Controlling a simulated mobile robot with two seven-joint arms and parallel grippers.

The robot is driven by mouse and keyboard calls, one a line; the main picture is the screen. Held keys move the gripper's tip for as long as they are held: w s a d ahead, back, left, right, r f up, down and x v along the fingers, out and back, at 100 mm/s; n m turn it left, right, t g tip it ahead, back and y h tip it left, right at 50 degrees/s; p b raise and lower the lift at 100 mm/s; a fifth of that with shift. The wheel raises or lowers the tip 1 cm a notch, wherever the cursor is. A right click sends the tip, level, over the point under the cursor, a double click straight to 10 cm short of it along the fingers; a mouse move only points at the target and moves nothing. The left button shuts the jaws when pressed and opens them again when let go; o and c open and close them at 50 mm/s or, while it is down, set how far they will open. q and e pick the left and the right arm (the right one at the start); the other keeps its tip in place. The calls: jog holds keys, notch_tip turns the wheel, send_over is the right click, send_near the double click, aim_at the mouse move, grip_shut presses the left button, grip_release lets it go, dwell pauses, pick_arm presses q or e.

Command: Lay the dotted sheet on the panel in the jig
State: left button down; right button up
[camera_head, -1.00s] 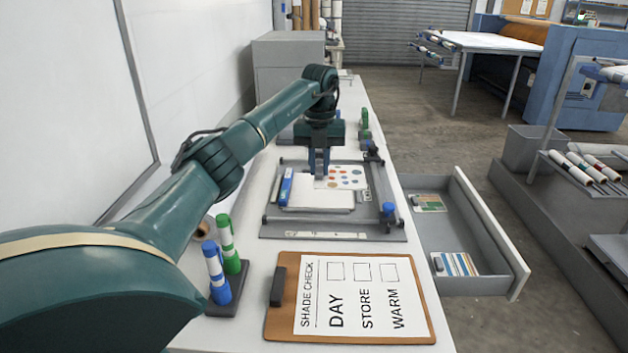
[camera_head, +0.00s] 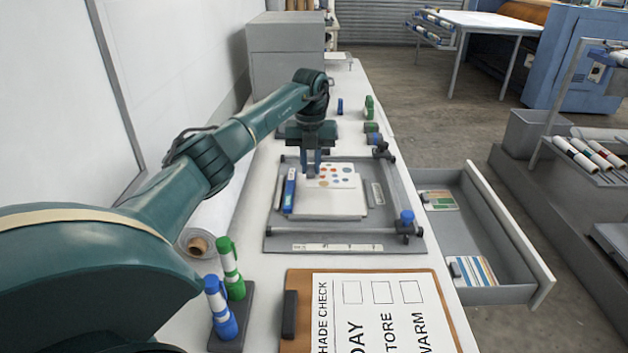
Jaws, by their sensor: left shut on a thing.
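My left gripper (camera_head: 312,170) is over the back part of the grey jig (camera_head: 275,240) on the bench, shut on the left edge of the dotted sheet. A blue knob (camera_head: 407,217) is at the jig's front right corner. My right gripper is not in view.
A shade check clipboard (camera_head: 300,290) lies in front of the jig. Blue and green markers (camera_head: 220,308) stand in a holder at front left. An open drawer (camera_head: 500,240) at the right holds a dotted card and a striped card (camera_head: 478,270). A grey cabinet (camera_head: 285,60) stands behind.

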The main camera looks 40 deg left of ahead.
aim_at(311, 192)
pick_arm(q)
jog(key=shift+f+p, duration=0.3)
jog(key=shift+f, duration=2.25)
jog(key=shift+f, duration=0.1)
jog(key=c, duration=1.3)
grip_release()
jog(key=shift+c, duration=0.2)
notch_tip(311, 192, up, 12)
jog(key=shift+r+b, duration=0.15)
jog(key=shift+b, duration=0.7)
